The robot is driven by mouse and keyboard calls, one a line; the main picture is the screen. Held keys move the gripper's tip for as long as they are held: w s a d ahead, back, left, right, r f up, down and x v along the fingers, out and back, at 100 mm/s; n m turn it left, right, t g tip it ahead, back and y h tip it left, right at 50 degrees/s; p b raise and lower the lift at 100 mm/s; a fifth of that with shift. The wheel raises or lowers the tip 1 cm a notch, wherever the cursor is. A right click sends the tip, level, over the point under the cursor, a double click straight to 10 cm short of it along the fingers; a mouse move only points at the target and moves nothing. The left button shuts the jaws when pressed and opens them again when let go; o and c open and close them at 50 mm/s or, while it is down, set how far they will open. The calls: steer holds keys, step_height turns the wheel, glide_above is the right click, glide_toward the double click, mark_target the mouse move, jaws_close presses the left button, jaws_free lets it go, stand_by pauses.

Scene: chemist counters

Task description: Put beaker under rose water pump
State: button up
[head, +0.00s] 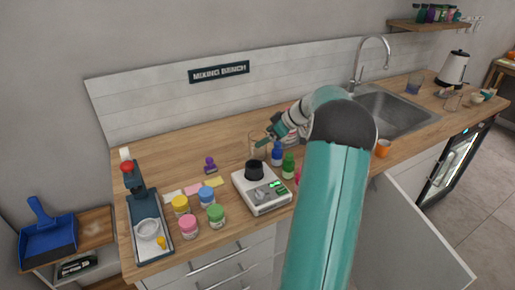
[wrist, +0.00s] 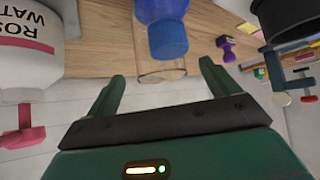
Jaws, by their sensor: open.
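My gripper (head: 272,139) is over the middle of the wooden bench in the head view. In the wrist view its two green fingers (wrist: 160,88) are spread, with nothing held. A clear glass beaker (wrist: 160,73) shows beyond and between the fingertips, apart from them as far as I can tell. The beaker (head: 257,147) stands left of my gripper in the head view. The white rose water bottle (wrist: 28,60), upside down in the wrist picture, is at its left, with a pink pump (wrist: 24,128). My arm hides much of that area in the head view.
A blue-capped bottle (wrist: 166,30) partly overlaps the beaker in the wrist view. A green bottle (head: 289,166) and a scale (head: 262,192) with a dark cup (head: 254,170) stand nearby. Several coloured jars (head: 207,197) are to the left. A sink (head: 392,113) is at the right.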

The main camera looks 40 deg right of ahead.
steer(key=x, duration=0.6)
steer(key=shift+s, duration=0.1)
steer(key=c, duration=1.2)
